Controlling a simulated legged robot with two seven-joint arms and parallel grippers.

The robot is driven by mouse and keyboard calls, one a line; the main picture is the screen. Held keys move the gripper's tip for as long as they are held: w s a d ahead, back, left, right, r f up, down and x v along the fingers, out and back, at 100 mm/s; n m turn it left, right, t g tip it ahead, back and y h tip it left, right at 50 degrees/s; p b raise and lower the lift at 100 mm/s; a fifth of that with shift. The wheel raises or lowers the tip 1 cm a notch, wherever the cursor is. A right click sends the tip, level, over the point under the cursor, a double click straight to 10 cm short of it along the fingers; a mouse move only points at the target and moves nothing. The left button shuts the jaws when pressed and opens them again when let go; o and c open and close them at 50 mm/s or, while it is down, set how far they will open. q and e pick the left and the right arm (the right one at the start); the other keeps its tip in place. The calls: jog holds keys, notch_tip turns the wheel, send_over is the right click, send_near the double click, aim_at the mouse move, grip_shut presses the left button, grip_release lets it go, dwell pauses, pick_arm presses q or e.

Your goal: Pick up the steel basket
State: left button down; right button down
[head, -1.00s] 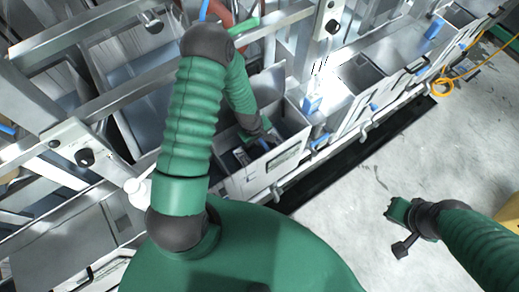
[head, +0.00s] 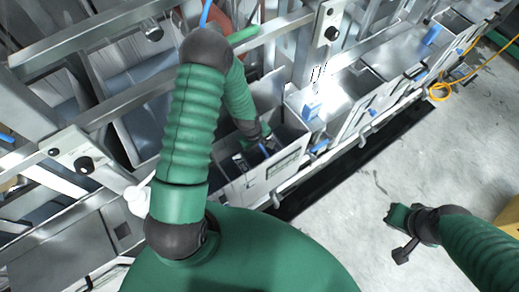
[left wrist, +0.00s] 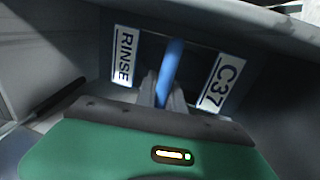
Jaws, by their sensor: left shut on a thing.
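My left arm reaches down into an open grey metal tank (head: 283,163) left of the middle of the head view. My left gripper (head: 259,146) is low inside this tank. In the left wrist view its fingers (left wrist: 163,95) are shut on a blue handle (left wrist: 172,62). White labels reading RINSE (left wrist: 124,57) and C37 (left wrist: 221,84) stand on either side of the handle. The steel basket's body cannot be made out clearly in the shadow below the gripper. My right gripper (head: 396,232) is over the floor at right, away from the tanks; its jaw opening is unclear.
A row of metal tanks runs up to the right, with blue parts (head: 312,110) on them. Metal frame rails (head: 150,52) cross above the tanks at left. An orange cable (head: 440,92) lies at right.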

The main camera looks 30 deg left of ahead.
pick_arm(q)
notch_tip(320, 180, up, 18)
jog(key=b, duration=0.2)
jog(key=shift+b, duration=0.4)
jog(key=shift+d, duration=0.1)
